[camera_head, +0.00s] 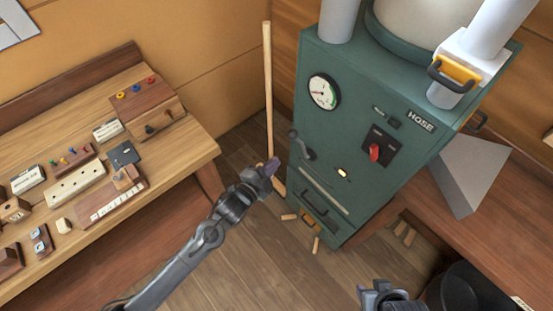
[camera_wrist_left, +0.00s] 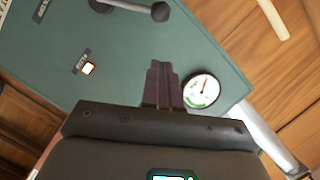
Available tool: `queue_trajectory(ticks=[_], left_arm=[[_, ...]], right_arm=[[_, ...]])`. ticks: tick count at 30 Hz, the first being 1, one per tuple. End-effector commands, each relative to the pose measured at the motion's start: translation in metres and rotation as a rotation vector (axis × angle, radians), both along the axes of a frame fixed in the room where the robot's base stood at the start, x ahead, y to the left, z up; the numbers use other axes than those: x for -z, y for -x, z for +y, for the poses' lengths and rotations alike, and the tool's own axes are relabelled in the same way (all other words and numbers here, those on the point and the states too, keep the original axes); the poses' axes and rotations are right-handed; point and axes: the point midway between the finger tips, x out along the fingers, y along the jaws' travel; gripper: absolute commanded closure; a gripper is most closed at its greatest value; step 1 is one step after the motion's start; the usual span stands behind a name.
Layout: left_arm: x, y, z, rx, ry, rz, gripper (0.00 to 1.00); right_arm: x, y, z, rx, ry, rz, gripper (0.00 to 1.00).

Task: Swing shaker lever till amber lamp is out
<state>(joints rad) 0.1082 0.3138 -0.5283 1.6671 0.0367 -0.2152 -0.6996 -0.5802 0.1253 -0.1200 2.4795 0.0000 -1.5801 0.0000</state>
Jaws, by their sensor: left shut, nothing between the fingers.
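The green machine cabinet (camera_head: 375,75) carries a grey shaker lever (camera_head: 301,146), with its knob up and to the left of its pivot. The lever's dark knob also shows at the top of the left wrist view (camera_wrist_left: 160,12). The amber lamp (camera_head: 341,172) is lit, right of and below the lever; it glows in the left wrist view too (camera_wrist_left: 89,68). My left gripper (camera_head: 270,167) is shut and empty, left of and below the lever, apart from it. My right gripper (camera_head: 382,290) is at the bottom edge; its fingers are unclear.
A round gauge (camera_head: 323,92) and a red switch (camera_head: 375,152) are on the cabinet front. A wooden pole (camera_head: 268,85) stands behind my left gripper. A workbench (camera_head: 185,155) with several small items is at left. Wood pieces (camera_head: 316,244) lie on the floor.

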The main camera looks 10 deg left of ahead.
Motion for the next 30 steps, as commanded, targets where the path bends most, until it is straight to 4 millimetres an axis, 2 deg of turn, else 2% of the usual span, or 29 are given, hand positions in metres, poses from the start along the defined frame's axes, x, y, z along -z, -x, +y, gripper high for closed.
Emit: queue_trajectory(ticks=[2, 8, 11, 15, 16, 19, 24, 27, 30], left_arm=[[0.000, 0.000, 0.000, 0.000, 0.000, 0.000, 1.00], [0.000, 0.000, 0.000, -0.008, 0.045, 0.019, 0.71], [-0.001, 0.000, -0.001, -0.019, 0.141, 0.059, 0.56], [0.004, 0.002, -0.004, -0.040, 0.376, 0.173, 0.34], [0.005, 0.001, -0.004, -0.045, 0.439, 0.206, 0.33], [0.021, -0.006, -0.004, -0.068, 0.669, 0.309, 0.33], [0.051, -0.036, -0.001, -0.080, 1.026, 0.444, 0.33], [0.057, -0.051, 0.001, -0.070, 1.104, 0.456, 0.33], [0.059, -0.062, 0.003, -0.057, 1.112, 0.434, 0.33]], right_arm=[[0.000, 0.000, 0.000, 0.000, 0.000, 0.000, 0.57], [0.000, 0.000, 0.000, 0.000, 0.000, 0.000, 0.57], [0.000, 0.000, 0.000, 0.002, -0.002, 0.000, 0.57], [0.000, 0.000, 0.001, 0.003, -0.004, 0.000, 0.57], [0.000, 0.000, 0.001, 0.004, -0.005, 0.000, 0.57], [0.018, -0.001, 0.002, 0.004, -0.008, -0.005, 0.57], [0.078, -0.001, 0.002, 0.005, -0.010, -0.003, 0.57], [0.106, 0.000, 0.002, 0.006, -0.008, 0.005, 0.57], [0.124, 0.000, 0.002, 0.006, -0.007, 0.005, 0.57]])
